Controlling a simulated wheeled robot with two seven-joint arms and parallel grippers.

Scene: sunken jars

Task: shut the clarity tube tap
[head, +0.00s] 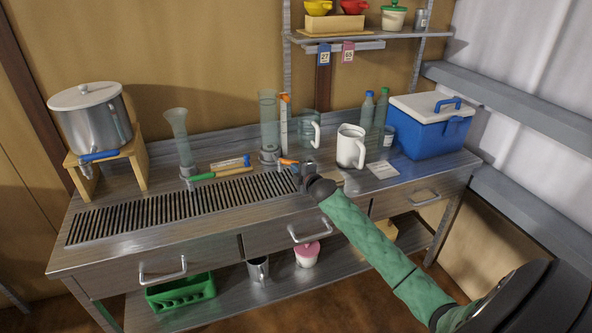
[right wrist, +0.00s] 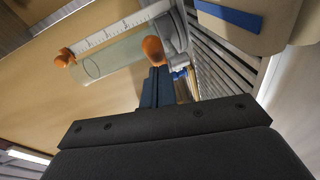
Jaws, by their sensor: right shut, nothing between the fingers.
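The clarity tube (head: 268,115) is a tall clear cylinder on the drainboard's back edge, with a white ruler (head: 284,125) beside it. Its orange tap (head: 288,161) sits low at its right side. The tube (right wrist: 110,62) and a rounded orange tap part (right wrist: 153,50) also show in the right wrist view. My right gripper (head: 299,172) is shut and empty, just right of and in front of the tap. Its closed fingers (right wrist: 157,84) point at the tap; I cannot tell whether they touch it. My left gripper is not in view.
A flared glass (head: 178,135) stands left of the tube. A glass mug (head: 309,127) and a white jug (head: 350,146) stand close on the right, near my right arm. The slotted drain (head: 180,208) is clear.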

